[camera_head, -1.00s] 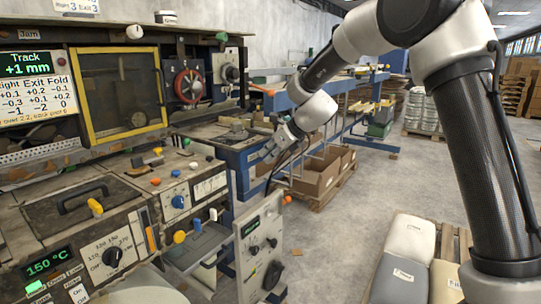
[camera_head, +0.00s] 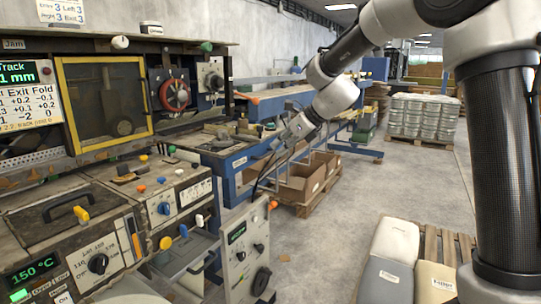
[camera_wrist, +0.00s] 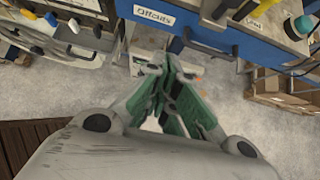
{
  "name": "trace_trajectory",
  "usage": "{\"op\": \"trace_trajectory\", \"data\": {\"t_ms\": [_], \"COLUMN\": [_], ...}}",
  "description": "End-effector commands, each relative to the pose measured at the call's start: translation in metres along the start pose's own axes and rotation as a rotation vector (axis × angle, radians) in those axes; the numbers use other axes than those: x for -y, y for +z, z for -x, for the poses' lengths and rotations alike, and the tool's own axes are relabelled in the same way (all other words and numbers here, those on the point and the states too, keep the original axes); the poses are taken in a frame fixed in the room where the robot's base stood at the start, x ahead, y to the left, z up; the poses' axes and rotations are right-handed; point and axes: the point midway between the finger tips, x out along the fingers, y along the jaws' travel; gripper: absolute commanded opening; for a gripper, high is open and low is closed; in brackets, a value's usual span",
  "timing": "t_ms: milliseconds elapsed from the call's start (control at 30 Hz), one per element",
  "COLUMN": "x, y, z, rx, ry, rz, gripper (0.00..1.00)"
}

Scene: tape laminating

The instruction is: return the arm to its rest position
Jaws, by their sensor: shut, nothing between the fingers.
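My gripper (camera_head: 276,153) hangs in front of the blue bench, at the end of my raised arm, which comes in from the right of the head view. In the wrist view my gripper (camera_wrist: 172,84) points toward the blue drawer front, with its green-padded fingers shut together and nothing between them. The fingertips look apart from the bench and the drawer. Grey floor shows below and around the fingers in the wrist view.
The laminating machine (camera_head: 100,225) with knobs and a 150 °C display fills the left. The blue bench (camera_head: 232,158) stands behind my gripper. Cardboard boxes (camera_head: 300,184) sit on a pallet beyond. Wrapped sacks (camera_head: 390,240) lie at the front right. The middle floor (camera_head: 330,235) is clear.

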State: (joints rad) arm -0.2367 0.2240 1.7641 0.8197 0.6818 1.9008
Motion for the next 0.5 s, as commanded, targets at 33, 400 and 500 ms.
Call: {"op": "trace_trajectory", "data": {"t_ms": [33, 400, 500], "x": [0.000, -0.033, -0.053], "y": [0.000, -0.089, -0.140], "z": [0.003, 0.026, 0.077], "rx": [0.000, -0.179, -0.248], "ry": [0.000, 0.192, 0.316], "rz": [0.006, 0.955, 1.379], "gripper": [0.00, 0.00, 0.00]}}
